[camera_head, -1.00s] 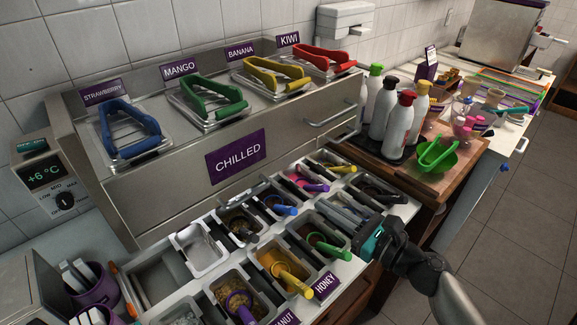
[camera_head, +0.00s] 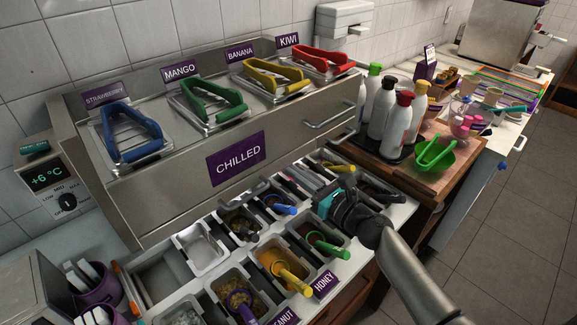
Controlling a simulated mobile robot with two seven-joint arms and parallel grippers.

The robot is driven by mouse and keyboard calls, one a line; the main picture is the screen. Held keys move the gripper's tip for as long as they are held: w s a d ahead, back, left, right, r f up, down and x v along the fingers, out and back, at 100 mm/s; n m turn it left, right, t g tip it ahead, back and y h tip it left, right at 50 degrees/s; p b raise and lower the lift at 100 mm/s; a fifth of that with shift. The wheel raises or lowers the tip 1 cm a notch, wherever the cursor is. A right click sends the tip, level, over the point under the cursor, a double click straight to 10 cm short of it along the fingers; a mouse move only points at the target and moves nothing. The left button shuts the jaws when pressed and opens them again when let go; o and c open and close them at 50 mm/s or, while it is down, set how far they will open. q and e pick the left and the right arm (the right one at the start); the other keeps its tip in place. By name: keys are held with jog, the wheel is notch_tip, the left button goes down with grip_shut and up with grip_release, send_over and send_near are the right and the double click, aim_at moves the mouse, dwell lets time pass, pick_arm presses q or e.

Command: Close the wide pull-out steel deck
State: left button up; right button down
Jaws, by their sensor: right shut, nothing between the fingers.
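The wide steel deck (camera_head: 160,194) has a CHILLED sign on its front face and several tongs on its top. A bar handle (camera_head: 330,118) is on the right part of its front. A second metal bar (camera_head: 243,187) shows lower down, close to the front face and above the topping wells. I cannot tell how far the deck is pulled out. My right gripper (camera_head: 328,204) is shut and empty, over the right side of the topping wells, in front of and below the right handle. It hides some wells. My left gripper is out of view.
Topping wells (camera_head: 155,275) with several coloured scoops fill the counter below the deck. White bottles (camera_head: 397,125) and a green bowl (camera_head: 434,157) stand on a wooden board to the right. Purple holders (camera_head: 100,290) stand at lower left.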

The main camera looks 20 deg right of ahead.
aim_at(279, 160)
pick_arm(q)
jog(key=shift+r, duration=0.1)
pick_arm(e)
jog(key=shift+x, duration=1.45)
jog(key=shift+w+a, duration=0.1)
jog(key=shift+w, duration=0.05)
